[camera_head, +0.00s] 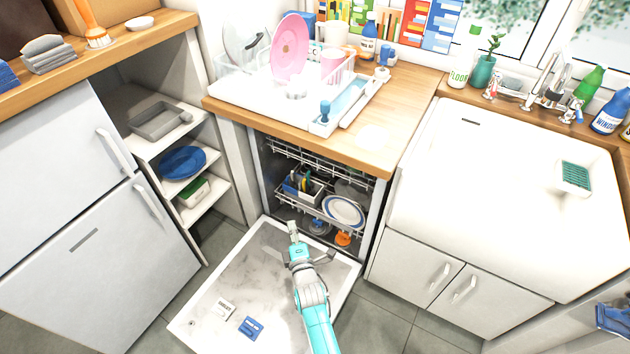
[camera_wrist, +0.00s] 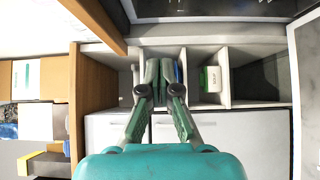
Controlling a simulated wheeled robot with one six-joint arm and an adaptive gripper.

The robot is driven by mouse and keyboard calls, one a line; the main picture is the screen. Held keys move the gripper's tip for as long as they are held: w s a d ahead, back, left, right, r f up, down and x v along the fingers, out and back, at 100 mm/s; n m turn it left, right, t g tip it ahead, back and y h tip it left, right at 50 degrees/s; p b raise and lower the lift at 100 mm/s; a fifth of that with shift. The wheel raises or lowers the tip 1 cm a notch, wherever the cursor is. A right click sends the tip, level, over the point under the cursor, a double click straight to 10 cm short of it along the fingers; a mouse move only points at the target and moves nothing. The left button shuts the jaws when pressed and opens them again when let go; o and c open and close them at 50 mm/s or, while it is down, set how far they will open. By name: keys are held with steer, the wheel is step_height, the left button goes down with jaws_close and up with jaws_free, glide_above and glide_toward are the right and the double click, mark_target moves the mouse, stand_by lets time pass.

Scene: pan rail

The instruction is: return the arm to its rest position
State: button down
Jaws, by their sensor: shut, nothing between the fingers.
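My teal and grey arm reaches up from the bottom of the head view, over the open dishwasher door (camera_head: 235,290). My gripper (camera_head: 293,230) is in front of the dishwasher opening, near the lower rack, and looks empty. In the wrist view my gripper (camera_wrist: 160,65) shows two green-grey fingers close together at their tips, with nothing seen held between them.
The dishwasher rack holds a plate (camera_head: 343,210) and a cutlery basket (camera_head: 303,186). A dish rack (camera_head: 240,92) with a pink plate (camera_head: 290,46) stands on the wooden counter. Open shelves are on the left, a white sink (camera_head: 500,190) on the right.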

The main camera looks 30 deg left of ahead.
steer(key=s+d+f+m+t+h, duration=0.1)
steer(key=s+d+f+m, duration=0.25)
steer(key=d, duration=0.55)
steer(key=s+d+f+m+h, duration=0.2)
steer(key=s+d, duration=0.2)
steer(key=d, duration=0.5)
steer(key=s+d+m+h, duration=0.3)
steer(key=s+d+m, duration=0.3)
steer(key=s+d, duration=0.75)
steer(key=s+d+r+m+h, duration=0.3)
steer(key=s+d+r+m, duration=0.4)
steer(key=s+r, duration=0.4)
steer(key=s+d+r+m+h, duration=0.2)
steer(key=s+d+r+m, duration=0.5)
steer(key=s+d+r, duration=0.3)
step_height(320, 180, up, 2)
steer(key=shift+s+d+m+h, duration=0.25)
steer(key=shift+s+m+h, duration=0.15)
steer(key=shift+s, duration=0.5)
